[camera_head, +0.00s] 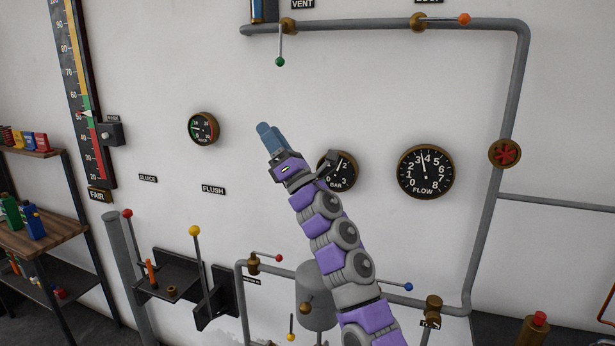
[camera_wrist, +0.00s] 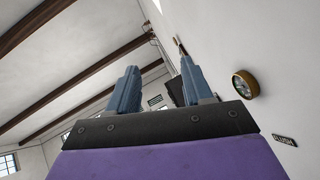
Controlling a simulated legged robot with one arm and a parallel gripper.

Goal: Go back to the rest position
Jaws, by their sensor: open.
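My gripper (camera_head: 268,136) is at the end of my purple and grey arm, raised in front of the white wall in the head view. It is left of the BAR gauge (camera_head: 338,171), which my arm partly covers. In the wrist view the two blue fingers of my gripper (camera_wrist: 158,88) stand apart with nothing between them. The wrist view looks up toward the ceiling beams (camera_wrist: 85,65), with a round brass gauge (camera_wrist: 245,84) and the FLUSH label (camera_wrist: 285,140) at the right.
The FLOW gauge (camera_head: 426,172) is on the wall at the right. Grey pipe (camera_head: 513,100) with a red valve wheel (camera_head: 505,153) runs beside it. A green-tipped lever (camera_head: 280,61) hangs above my gripper. Several levers, including a yellow-tipped one (camera_head: 194,231), stand lower left. A shelf (camera_head: 45,235) holds containers.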

